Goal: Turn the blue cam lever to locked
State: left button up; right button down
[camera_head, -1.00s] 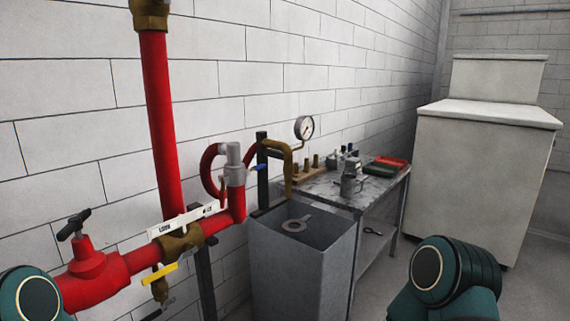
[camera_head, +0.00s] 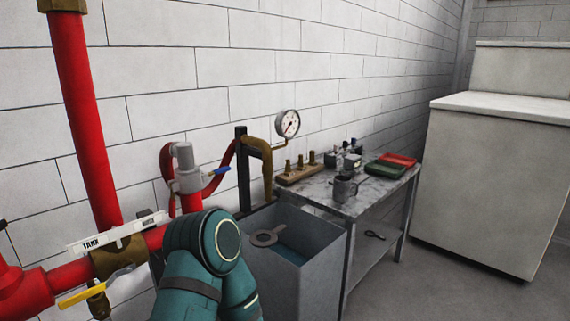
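The blue cam lever (camera_head: 219,171) is small. It sticks out to the right, angled slightly up, from the grey coupling (camera_head: 187,168) on top of the red pipe near the wall. A red hose (camera_head: 168,165) loops behind the coupling. A teal link of one of my arms (camera_head: 200,265) rises in the lower middle, in front of the pipework and below the lever, and hides part of the pipe. Neither gripper shows, so I cannot see what they hold. The lever's far side is too small to make out.
An open grey tank (camera_head: 325,265) with a flat ring-ended tool stands right of the arm. Behind it are a pressure gauge (camera_head: 288,123) and a table (camera_head: 375,188) with fittings and trays. A yellow-handled valve (camera_head: 82,296) is lower left. A white cabinet (camera_head: 490,180) stands right; floor before it is clear.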

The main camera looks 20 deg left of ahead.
aim_at(226, 169)
jog(key=i+l+z, duration=0.4)
jog(key=i+z, duration=0.35)
jog(key=i, duration=0.3)
jog(key=i+u, duration=0.35)
jog(key=i+l+u, duration=0.15)
jog(key=i+u, duration=0.2)
jog(key=i+l+u, duration=0.15)
jog(key=u, duration=0.2)
jog(key=i+u, duration=0.15)
jog(key=u, duration=0.3)
jog(key=i+l+u, duration=0.15)
jog(key=u, duration=0.3)
jog(key=i+l+u, duration=0.15)
jog(key=u, duration=0.25)
jog(key=i+l+u, duration=0.1)
jog(key=u, duration=0.35)
jog(key=l+u, duration=0.6)
jog(key=u, duration=0.3)
jog(key=i, duration=0.05)
